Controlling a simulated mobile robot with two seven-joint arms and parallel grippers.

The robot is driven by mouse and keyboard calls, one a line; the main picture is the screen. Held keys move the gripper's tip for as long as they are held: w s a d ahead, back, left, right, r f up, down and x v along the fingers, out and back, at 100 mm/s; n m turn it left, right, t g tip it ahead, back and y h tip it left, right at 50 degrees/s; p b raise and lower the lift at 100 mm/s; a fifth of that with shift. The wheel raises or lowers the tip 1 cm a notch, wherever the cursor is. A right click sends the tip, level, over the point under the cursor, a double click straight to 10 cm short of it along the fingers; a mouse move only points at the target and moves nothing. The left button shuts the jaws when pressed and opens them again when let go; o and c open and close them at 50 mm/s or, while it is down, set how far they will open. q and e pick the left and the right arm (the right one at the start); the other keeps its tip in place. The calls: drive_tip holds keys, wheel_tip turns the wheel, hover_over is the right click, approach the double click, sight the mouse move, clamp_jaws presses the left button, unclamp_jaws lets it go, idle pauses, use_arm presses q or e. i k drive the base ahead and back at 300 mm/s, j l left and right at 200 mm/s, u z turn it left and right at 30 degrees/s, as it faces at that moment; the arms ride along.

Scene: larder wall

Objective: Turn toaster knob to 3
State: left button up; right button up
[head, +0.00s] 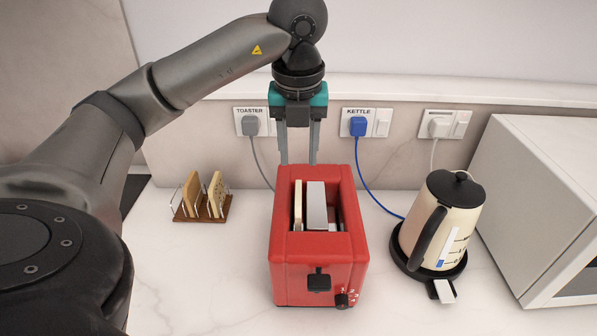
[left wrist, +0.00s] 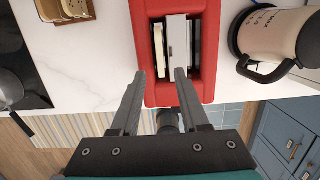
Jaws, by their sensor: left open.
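The red toaster (head: 320,245) stands on the white counter. It also shows in the left wrist view (left wrist: 210,45). Its small dark knob (head: 342,300) sits at the lower right of the front face, with small pale marks beside it; the setting is too small to read. A black lever (head: 319,281) is left of the knob. My left gripper (head: 299,161) is open and empty, pointing down; in the left wrist view its fingers (left wrist: 160,73) frame the toaster's front part from above. The knob cannot be made out there. My right gripper is not in view.
A slice of bread (head: 298,205) and a grey slab are in the toaster top. A cream kettle (head: 455,215) and a microwave (head: 545,190) stand to the right. A toast rack (head: 204,198) is at left. Cords run from wall sockets. The counter just left of the toaster is clear.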

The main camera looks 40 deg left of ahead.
sight(341, 300)
drive_tip(key=u, duration=1.2)
